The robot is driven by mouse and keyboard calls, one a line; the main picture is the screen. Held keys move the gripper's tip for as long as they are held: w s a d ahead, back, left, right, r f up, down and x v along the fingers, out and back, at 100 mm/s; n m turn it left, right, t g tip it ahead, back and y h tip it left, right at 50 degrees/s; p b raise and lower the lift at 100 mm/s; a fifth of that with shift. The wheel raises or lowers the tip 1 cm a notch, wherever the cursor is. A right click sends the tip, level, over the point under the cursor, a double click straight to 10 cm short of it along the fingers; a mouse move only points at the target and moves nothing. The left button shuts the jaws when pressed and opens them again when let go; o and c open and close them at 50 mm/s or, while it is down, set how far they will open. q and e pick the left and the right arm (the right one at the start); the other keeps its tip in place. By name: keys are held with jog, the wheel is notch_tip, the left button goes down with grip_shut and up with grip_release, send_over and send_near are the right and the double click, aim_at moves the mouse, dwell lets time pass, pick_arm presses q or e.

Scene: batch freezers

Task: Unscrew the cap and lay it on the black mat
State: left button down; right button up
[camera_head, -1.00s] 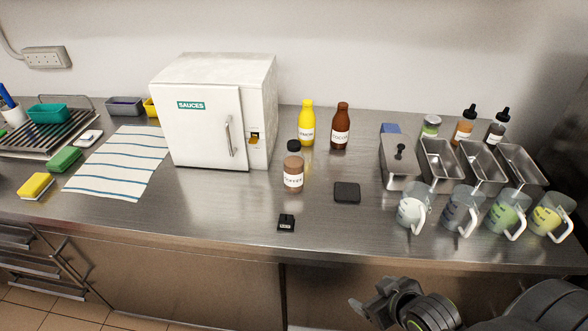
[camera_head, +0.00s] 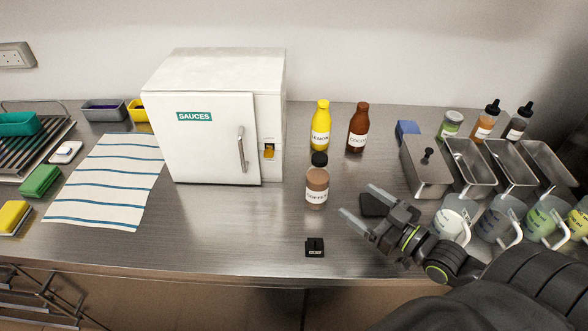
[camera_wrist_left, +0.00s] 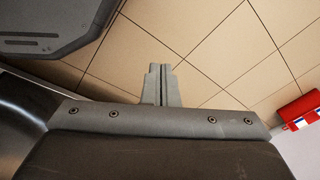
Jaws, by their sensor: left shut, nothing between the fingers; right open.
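The coffee bottle (camera_head: 317,187) stands upright on the steel counter, with its black cap (camera_head: 319,159) on top. The black mat (camera_head: 375,204) lies flat to the right of the bottle, partly covered by my right gripper. My left gripper shows only in the left wrist view (camera_wrist_left: 161,72). Its fingers are together with nothing between them, above the tiled floor.
A white SAUCES cabinet (camera_head: 213,117) stands left of the bottle. Behind the bottle are a lemon bottle (camera_head: 320,130) and a cocoa bottle (camera_head: 358,132). A small black block (camera_head: 314,247) sits near the front edge. Steel pans (camera_head: 470,168) and jugs (camera_head: 492,222) fill the right side.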

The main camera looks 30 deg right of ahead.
aim_at(327, 176)
jog(key=x, duration=0.1)
jog(key=b+x, duration=0.1)
jog(key=x, duration=0.3)
jog(key=shift+w+r, duration=0.25)
jog(key=shift+r, duration=0.05)
jog(key=b+x, duration=0.1)
jog(key=x, duration=0.2)
jog(key=shift+w, duration=0.35)
jog(key=shift+w+a, duration=0.1)
jog(key=shift+w, duration=0.2)
jog(key=shift+x, duration=0.8)
jog(key=x, duration=0.3)
jog(key=shift+w+r, duration=0.15)
jog(key=shift+w, duration=0.45)
pick_arm(q)
jog(key=s, duration=0.1)
jog(key=s+f, duration=0.1)
jog(key=s, duration=0.1)
jog(key=shift+d+f, duration=0.15)
jog(key=shift+f, duration=0.15)
